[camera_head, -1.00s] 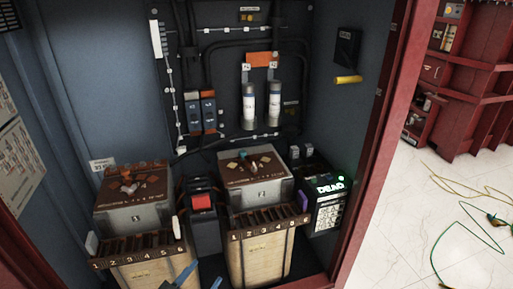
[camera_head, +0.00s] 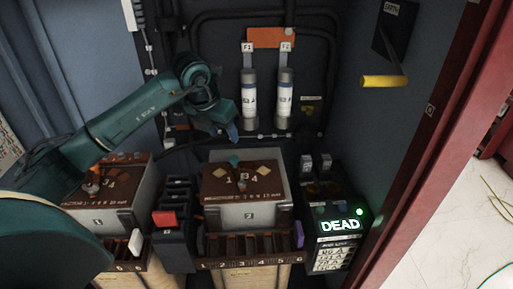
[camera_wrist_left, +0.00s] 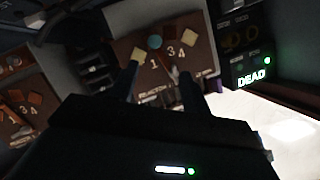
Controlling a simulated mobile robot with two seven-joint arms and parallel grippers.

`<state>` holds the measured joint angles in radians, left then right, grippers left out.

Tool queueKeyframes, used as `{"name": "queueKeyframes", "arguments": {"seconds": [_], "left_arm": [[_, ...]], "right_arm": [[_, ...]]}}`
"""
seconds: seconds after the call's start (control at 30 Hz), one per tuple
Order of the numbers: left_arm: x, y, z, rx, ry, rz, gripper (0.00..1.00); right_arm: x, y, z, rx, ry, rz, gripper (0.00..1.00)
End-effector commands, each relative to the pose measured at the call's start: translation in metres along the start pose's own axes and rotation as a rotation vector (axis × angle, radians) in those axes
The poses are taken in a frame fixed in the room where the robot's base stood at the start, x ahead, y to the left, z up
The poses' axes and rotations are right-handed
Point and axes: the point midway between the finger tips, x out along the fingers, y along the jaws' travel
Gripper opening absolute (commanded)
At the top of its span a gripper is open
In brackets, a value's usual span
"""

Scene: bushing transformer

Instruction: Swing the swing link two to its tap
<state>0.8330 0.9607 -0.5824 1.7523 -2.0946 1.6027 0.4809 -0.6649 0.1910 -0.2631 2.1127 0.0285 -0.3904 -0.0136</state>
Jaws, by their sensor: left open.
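Transformer two (camera_head: 248,218) is a grey box marked 2 with a brown top panel (camera_head: 262,190) bearing the numbers 1, 3 and 4. A teal knob (camera_head: 234,160) sits at the panel's back, with pale diamond-shaped pieces beside it. In the left wrist view, the teal knob (camera_wrist_left: 154,42) and a small light pointer-like part (camera_wrist_left: 175,71) show on the panel. I cannot tell for sure which part is swing link two. My left gripper (camera_head: 232,134) is open and empty, above and behind the panel in the head view. My right gripper is out of view.
Transformer one (camera_head: 98,219) stands left, partly behind my left arm. A black unit with a red block (camera_head: 164,218) stands between the boxes. Two fuse tubes (camera_head: 249,100) hang behind. A lit DEAD meter (camera_head: 340,226) is at the right, below a yellow handle (camera_head: 384,81).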

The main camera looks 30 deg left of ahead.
Motion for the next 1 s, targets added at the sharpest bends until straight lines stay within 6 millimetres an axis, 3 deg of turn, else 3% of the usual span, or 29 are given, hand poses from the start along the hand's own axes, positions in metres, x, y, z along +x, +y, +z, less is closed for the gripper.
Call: {"name": "queueKeyframes", "arguments": {"seconds": [0.17, 0.7, 1.0], "left_arm": [[0.008, 0.009, 0.002, -0.010, 0.002, 0.035, 0.48], [0.110, 0.010, 0.002, -0.007, 0.001, 0.028, 0.48], [0.128, 0.011, 0.001, -0.005, 0.000, 0.029, 0.48]], "right_arm": [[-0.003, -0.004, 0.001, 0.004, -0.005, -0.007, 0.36], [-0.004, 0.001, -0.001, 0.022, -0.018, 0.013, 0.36], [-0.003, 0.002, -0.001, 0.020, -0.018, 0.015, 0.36]]}}
